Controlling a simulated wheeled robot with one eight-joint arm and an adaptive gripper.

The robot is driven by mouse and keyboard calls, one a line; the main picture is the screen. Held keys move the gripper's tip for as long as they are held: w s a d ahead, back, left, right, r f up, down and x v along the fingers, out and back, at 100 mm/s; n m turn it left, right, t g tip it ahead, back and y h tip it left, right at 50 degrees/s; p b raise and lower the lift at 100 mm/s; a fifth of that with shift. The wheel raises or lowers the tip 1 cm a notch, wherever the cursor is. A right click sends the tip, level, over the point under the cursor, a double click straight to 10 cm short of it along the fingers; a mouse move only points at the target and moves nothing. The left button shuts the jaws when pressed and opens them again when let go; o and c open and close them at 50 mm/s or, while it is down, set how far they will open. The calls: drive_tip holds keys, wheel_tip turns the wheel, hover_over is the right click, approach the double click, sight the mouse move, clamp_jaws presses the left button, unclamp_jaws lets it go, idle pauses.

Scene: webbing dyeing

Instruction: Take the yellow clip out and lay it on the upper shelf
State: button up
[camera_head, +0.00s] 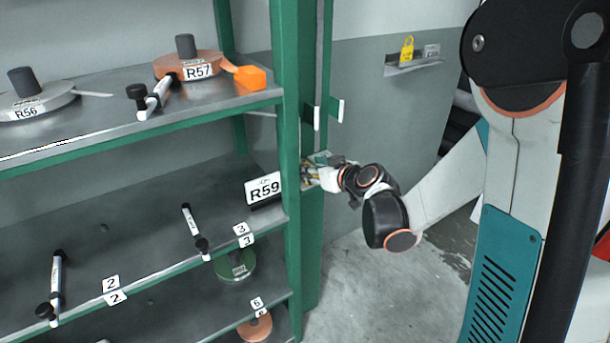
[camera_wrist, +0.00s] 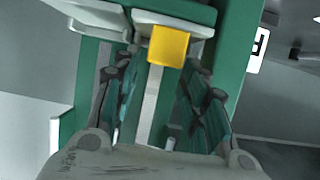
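The yellow clip (camera_wrist: 168,46) shows in the wrist view as a yellow block at the edge of a pale bracket (camera_wrist: 185,18), with a light strip below it. My gripper (camera_wrist: 164,80) is open, one finger on each side of the strip; the clip lies ahead, near the fingertips. I cannot tell whether they touch it. In the head view my gripper (camera_head: 314,172) is at the green rack post, and the clip is mostly hidden there. The upper shelf (camera_head: 120,132) holds roll R56 (camera_head: 40,100) and roll R57 (camera_head: 190,65).
An orange block (camera_head: 250,78) ends R57's strip, and a marker-like tool (camera_head: 153,100) lies beside that roll. The R59 sign (camera_head: 263,189) stands on the shelf below. A yellow padlock-shaped item (camera_head: 407,49) is on a wall ledge. Bare upper-shelf room shows at front.

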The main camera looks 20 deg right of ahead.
drive_tip(key=b+x, duration=0.1)
drive_tip(key=x, duration=0.2)
drive_tip(key=shift+f, duration=0.25)
drive_tip(key=shift+r, duration=0.1)
drive_tip(key=c, duration=0.8)
drive_tip(key=shift+c, duration=0.2)
drive_tip(key=shift+r, duration=0.1)
drive_tip(key=shift+s+r+p, duration=0.15)
drive_tip(key=shift+r+p, duration=0.25)
drive_tip(key=shift+p, duration=0.2)
wheel_tip(320, 180, up, 6)
drive_tip(key=p, duration=0.2)
drive_tip(key=shift+p, duration=0.4)
drive_tip(key=s+d+p, duration=0.1)
drive_tip(key=s+d, duration=0.2)
drive_tip(key=s, duration=0.6)
drive_tip(key=s+d+p, duration=0.1)
drive_tip(key=s+d, duration=0.2)
drive_tip(key=s, duration=0.6)
drive_tip(key=shift+s+p, duration=0.35)
drive_tip(key=shift+p, duration=0.05)
